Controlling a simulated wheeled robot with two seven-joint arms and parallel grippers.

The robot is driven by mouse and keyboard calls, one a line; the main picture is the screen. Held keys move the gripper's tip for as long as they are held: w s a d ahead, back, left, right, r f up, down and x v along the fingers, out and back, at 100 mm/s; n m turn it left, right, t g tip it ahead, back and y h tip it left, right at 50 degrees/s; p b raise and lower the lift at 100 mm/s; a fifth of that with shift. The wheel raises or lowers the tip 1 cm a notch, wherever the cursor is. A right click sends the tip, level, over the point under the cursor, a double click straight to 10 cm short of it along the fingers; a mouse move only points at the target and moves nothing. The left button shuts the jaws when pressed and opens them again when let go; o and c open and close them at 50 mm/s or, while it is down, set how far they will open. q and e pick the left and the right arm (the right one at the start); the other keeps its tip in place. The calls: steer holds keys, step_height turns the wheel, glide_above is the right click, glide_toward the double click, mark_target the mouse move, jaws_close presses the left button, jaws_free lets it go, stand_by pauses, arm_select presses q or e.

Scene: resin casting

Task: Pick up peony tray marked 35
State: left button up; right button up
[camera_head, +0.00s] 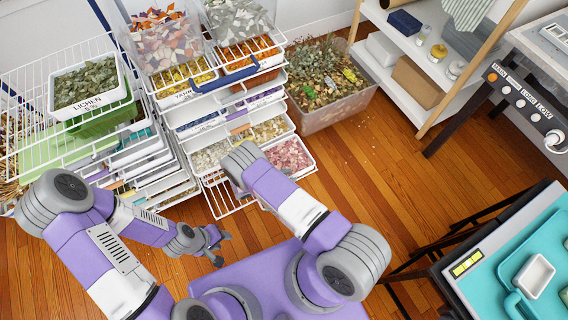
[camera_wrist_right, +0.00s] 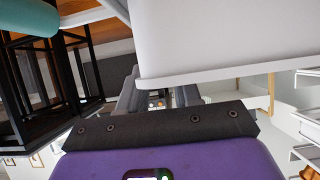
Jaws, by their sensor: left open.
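A white tray of pink petals (camera_head: 288,155), apparently the peony tray, sits low in the white wire rack at its right front. I cannot read a number on it. My left gripper (camera_head: 218,248) is open and empty, in front of the rack and below left of this tray in the head view. My right arm reaches up close to the tray's left, but its gripper is hidden in the head view. In the right wrist view the dark base of my right gripper (camera_wrist_right: 160,125) shows; its fingers are unclear beside a large pale surface (camera_wrist_right: 215,40).
Other trays of dried flowers fill the rack (camera_head: 195,120). A lichen tray (camera_head: 88,88) stands at upper left. A clear bin of dried plants (camera_head: 325,95) stands right of the rack. The wooden floor (camera_head: 390,165) is open toward the shelf (camera_head: 430,65) and workbench (camera_head: 490,250).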

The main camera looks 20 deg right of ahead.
steer(key=shift+d+f, duration=0.15)
steer(key=shift+d, duration=0.2)
steer(key=shift+c, duration=0.3)
jaws_close()
